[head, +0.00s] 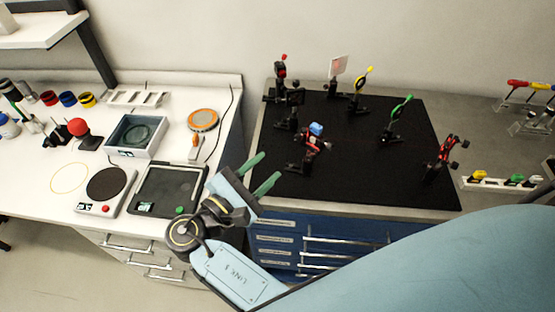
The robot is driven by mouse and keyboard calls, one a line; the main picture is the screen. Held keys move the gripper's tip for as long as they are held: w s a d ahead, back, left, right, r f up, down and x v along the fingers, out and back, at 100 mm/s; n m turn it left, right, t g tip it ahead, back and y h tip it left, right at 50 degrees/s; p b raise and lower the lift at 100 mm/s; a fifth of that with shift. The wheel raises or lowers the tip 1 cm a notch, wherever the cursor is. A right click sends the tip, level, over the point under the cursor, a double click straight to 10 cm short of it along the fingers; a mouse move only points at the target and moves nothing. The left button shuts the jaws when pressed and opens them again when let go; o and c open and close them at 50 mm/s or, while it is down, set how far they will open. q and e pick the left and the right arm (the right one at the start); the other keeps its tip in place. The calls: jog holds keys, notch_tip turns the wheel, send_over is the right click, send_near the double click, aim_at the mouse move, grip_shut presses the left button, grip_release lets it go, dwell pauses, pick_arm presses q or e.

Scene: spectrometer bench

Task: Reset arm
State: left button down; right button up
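My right gripper (260,174) is raised over the gap between the white bench and the black optical board. Its two green fingers are apart with nothing visible between them. The rest of my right arm comes in from the lower right and covers the front right of the view. My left gripper is not in view. The black optical board (350,180) carries several mounted optics, among them one with a blue top (316,129), a green one (402,106) and a red one (444,152) at the right.
On the white bench (50,205) stand a scale with a dark round plate (109,184), a dark tray (168,190), a grey box (137,135) and a red-topped device (78,128). Blue drawers (275,240) sit below the board. A shelf (40,30) overhangs the upper left.

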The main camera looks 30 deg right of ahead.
jog(key=shift+s+a, duration=0.2)
jog(key=shift+a, duration=0.4)
